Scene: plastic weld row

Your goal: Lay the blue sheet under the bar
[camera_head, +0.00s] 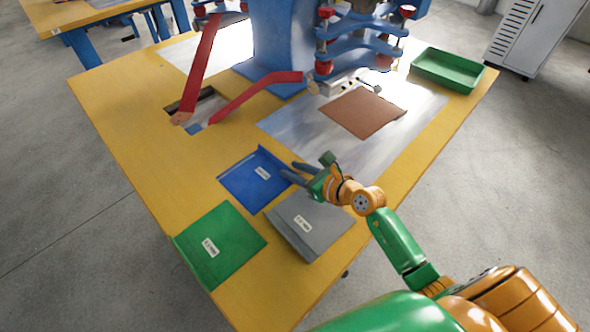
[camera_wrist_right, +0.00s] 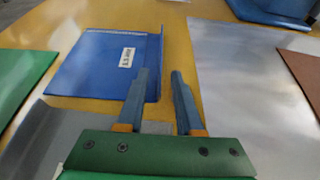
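The blue sheet (camera_head: 245,182) lies flat on the yellow table, with a white label and an upturned edge on its right side. It also shows in the right wrist view (camera_wrist_right: 85,72), where its raised edge runs close to my left-hand finger. My right gripper (camera_head: 292,171) is at that raised edge; in the wrist view (camera_wrist_right: 161,73) its two fingers are apart with nothing clearly between them. I cannot tell whether a finger touches the edge. A pale metal bar (camera_head: 343,84) sits under the blue press, above the metal plate. My left gripper is not in view.
A grey sheet (camera_head: 305,225) lies below my right gripper and a green sheet (camera_head: 215,245) at the lower left. A brown sheet (camera_head: 365,112) rests on the metal plate (camera_head: 300,130). Red arms (camera_head: 255,95) reach over a table opening. A green tray (camera_head: 447,70) stands at back right.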

